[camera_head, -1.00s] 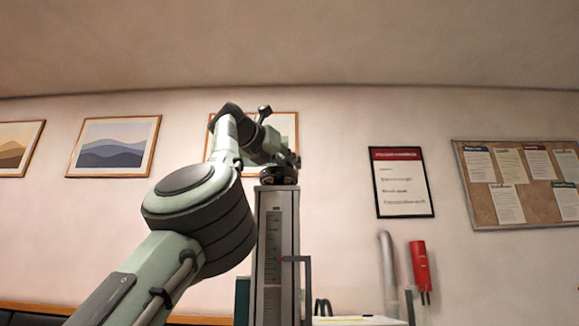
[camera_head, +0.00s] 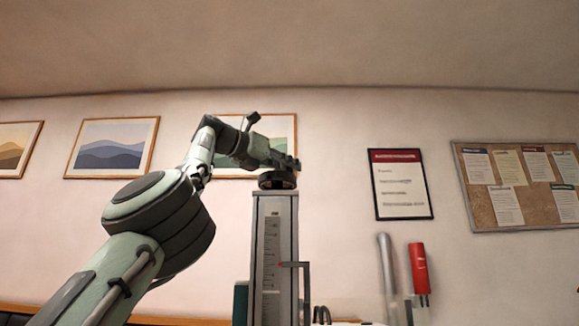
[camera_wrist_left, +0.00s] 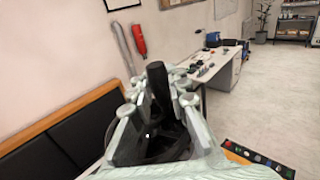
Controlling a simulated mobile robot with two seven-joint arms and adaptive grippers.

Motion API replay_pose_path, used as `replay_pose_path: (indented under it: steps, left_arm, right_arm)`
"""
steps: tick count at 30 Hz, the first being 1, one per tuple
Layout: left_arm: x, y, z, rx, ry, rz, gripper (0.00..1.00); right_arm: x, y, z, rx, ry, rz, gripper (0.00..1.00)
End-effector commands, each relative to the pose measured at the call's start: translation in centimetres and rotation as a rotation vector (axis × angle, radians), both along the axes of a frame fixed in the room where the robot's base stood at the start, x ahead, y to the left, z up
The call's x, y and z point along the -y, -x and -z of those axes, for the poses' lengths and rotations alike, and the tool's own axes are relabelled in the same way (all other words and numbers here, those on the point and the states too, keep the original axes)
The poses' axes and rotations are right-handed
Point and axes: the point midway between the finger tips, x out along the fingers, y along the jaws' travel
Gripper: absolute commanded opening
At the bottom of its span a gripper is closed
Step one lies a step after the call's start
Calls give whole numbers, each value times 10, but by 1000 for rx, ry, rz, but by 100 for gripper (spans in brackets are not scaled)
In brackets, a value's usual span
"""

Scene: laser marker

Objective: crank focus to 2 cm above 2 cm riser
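The marker's column (camera_head: 258,225) stands upright in the head view, with a graduated scale (camera_head: 268,255) on its front. A small red pointer mark (camera_head: 281,264) is beside the scale; the numbers are too small to read. A dark round crank wheel (camera_head: 277,181) sits on the column's top. My left gripper (camera_head: 292,164) is at this wheel. In the left wrist view the black crank handle (camera_wrist_left: 157,78) stands between the fingers of my left gripper (camera_wrist_left: 160,95), which appear shut on it. The riser and the workpiece are out of view. My right gripper is not in view.
A bracket arm (camera_head: 305,285) juts from the column's right side. A grey hose (camera_head: 387,270) and a red cylinder (camera_head: 419,268) are on the right. The left wrist view shows a dark bench (camera_wrist_left: 60,140) and a desk with small items (camera_wrist_left: 222,72).

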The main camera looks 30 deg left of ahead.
Motion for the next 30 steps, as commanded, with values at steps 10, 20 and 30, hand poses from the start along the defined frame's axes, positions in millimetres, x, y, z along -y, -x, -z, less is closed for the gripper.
replay_pose_path:
  steps: [10,20,30]
  left_arm:
    - [0,0,0,0,0,0,38]
    - [-3,12,-1,1,2,-3,38]
    - [-18,77,-1,3,3,-2,38]
  right_arm:
    - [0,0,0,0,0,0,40]
    - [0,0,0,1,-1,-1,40]
    - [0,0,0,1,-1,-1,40]
